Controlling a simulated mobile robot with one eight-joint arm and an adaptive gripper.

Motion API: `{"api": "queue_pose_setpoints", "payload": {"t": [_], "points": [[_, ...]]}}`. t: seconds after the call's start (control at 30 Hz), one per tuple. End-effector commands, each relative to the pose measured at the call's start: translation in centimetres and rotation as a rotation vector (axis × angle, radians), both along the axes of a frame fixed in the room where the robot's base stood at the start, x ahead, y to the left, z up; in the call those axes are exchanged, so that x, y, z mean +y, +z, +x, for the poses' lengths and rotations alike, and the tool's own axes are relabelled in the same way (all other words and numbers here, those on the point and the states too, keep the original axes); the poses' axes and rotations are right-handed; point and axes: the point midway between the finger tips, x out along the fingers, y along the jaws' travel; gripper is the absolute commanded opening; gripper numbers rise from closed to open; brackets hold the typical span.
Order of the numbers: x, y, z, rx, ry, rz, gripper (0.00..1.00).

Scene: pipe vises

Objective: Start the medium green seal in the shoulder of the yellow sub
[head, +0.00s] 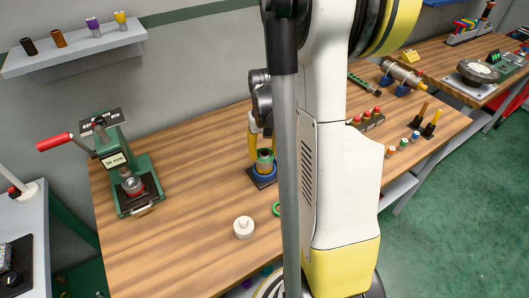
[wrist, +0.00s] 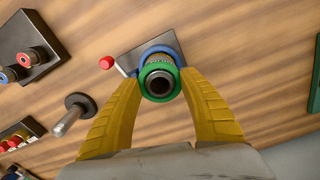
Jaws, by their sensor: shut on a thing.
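My gripper (head: 262,148) reaches down at the middle of the table. In the wrist view its two yellow fingers (wrist: 160,78) are shut on a green seal (wrist: 160,99) from either side. The green seal (head: 265,153) is at the top end of the upright sub. A grey bore shows inside the ring, and a yellowish band of the sub (wrist: 163,57) shows just behind it. I cannot tell how far the seal sits in the shoulder. The sub stands in a blue ring holder (wrist: 167,42) on a dark square plate with a red-knobbed lever (wrist: 107,62).
Another green ring (head: 277,209) lies on the table, partly behind my column. A white round piece (head: 244,228) is beside it. A green press (head: 127,170) stands at left. Racks with small coloured parts (head: 368,120) are at right. Table between press and holder is clear.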

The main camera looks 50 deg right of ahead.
Motion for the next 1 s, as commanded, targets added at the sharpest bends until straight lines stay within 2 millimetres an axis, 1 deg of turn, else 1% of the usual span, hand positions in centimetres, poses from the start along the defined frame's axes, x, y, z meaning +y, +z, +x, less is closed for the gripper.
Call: {"api": "queue_pose_setpoints", "payload": {"t": [0.03, 0.07, 0.1, 0.13, 0.43, 0.57, 0.67, 0.9, 1.0], "points": [[0.0, -0.2, 0.0, 0.000, 0.000, 0.000, 0.21], [0.0, -0.1, 0.0, 0.000, 0.000, 0.000, 0.56], [0.0, -0.1, 0.0, 0.000, 0.000, 0.000, 0.68], [0.0, -0.1, 0.0, 0.000, 0.000, 0.000, 0.73], [0.0, 0.0, 0.0, 0.000, 0.000, 0.000, 0.73], [0.0, 1.1, 0.0, 0.000, 0.000, 0.000, 0.73], [0.0, 3.0, 0.0, 0.000, 0.000, 0.000, 0.73], [0.0, 8.4, 0.0, 0.000, 0.000, 0.000, 0.73], [0.0, 10.1, -0.1, 0.000, 0.000, 0.000, 0.73]]}}
